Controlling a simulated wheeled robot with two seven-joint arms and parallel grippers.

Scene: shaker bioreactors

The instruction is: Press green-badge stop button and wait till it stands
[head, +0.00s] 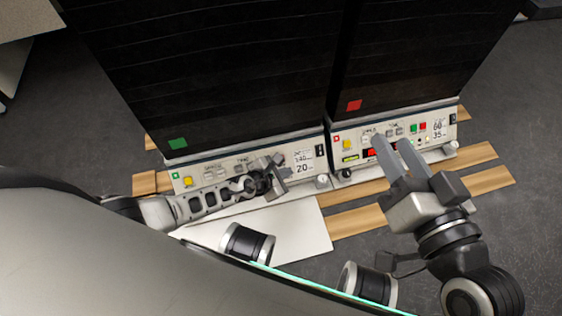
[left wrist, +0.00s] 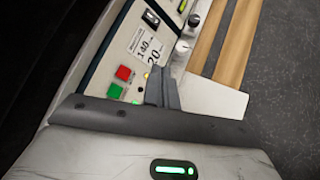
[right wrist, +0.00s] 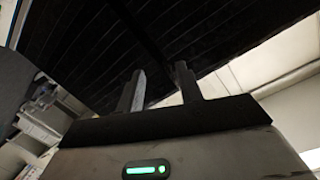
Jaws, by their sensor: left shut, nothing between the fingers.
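The green-badge shaker has a large green badge (head: 178,143) on its dark front, above a pale control panel (head: 225,167). In the left wrist view the panel shows a red button (left wrist: 123,73) beside a green button (left wrist: 115,90). My left gripper (head: 279,172) is shut and empty at the panel; it hides these buttons in the head view. In the left wrist view its fingertips (left wrist: 157,74) appear right of the two buttons, near small lights; contact cannot be told. My right gripper (head: 390,142) is open and empty in front of the other shaker's panel.
The neighbouring shaker on the right carries a red badge (head: 354,105) and its own similar panel with red and green buttons (head: 417,128). Knobs (head: 322,181) stick out along the panels' lower edges. Wooden slats (head: 355,221) and a white board (head: 300,235) lie in front.

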